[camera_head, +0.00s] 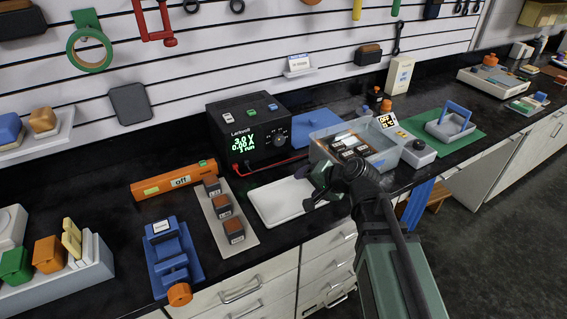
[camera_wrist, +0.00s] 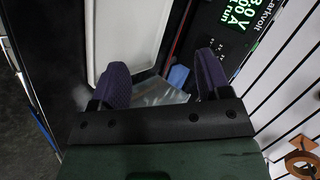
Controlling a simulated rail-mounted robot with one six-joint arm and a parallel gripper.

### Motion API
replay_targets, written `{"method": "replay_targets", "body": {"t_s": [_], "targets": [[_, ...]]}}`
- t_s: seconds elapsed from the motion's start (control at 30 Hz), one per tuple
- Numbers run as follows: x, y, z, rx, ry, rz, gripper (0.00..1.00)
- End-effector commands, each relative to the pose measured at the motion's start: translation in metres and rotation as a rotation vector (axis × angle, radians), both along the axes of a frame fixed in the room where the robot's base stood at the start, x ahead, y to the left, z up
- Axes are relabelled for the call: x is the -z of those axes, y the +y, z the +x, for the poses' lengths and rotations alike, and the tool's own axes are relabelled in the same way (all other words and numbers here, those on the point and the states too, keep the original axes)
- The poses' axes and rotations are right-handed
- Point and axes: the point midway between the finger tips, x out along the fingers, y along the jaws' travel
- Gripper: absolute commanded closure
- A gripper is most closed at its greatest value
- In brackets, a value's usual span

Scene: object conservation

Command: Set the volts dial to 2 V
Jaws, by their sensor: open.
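The black Larkvolt power supply (camera_head: 247,133) stands against the back wall. Its green display (camera_head: 246,144) reads 3.0 V, 0.00 A and run. Small dark knobs (camera_head: 279,119) sit on the right of its front face; their labels are too small to read. The display shows partly at the upper right of the wrist view (camera_wrist: 240,20), where the knobs are out of view. My gripper (camera_head: 315,185) is open and empty, in front and to the right of the supply and near the white tray. Its two purple fingers stand apart in the wrist view (camera_wrist: 162,72).
The white tray (camera_head: 268,203) lies in front of the supply. A grey bin (camera_head: 377,153) of blocks stands just behind and right of my gripper. A red lead (camera_head: 270,163) crosses the counter. An orange bar (camera_head: 174,180) and a strip with brown blocks (camera_head: 213,208) lie left.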

Motion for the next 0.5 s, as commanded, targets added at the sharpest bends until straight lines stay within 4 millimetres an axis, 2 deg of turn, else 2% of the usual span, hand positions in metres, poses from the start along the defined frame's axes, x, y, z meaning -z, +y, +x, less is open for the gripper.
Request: {"method": "replay_targets", "body": {"t_s": [0.03,0.13,0.23,0.33,0.5], "targets": [[0.027,0.014,0.02,0.067,-0.023,0.132,0.29],[0.032,0.034,0.058,0.257,-0.04,0.476,0.29],[0.035,0.038,0.089,0.448,-0.005,0.799,0.29],[0.033,0.034,0.106,0.572,0.04,0.996,0.29],[0.024,0.03,0.111,0.619,0.06,1.066,0.29]]}}
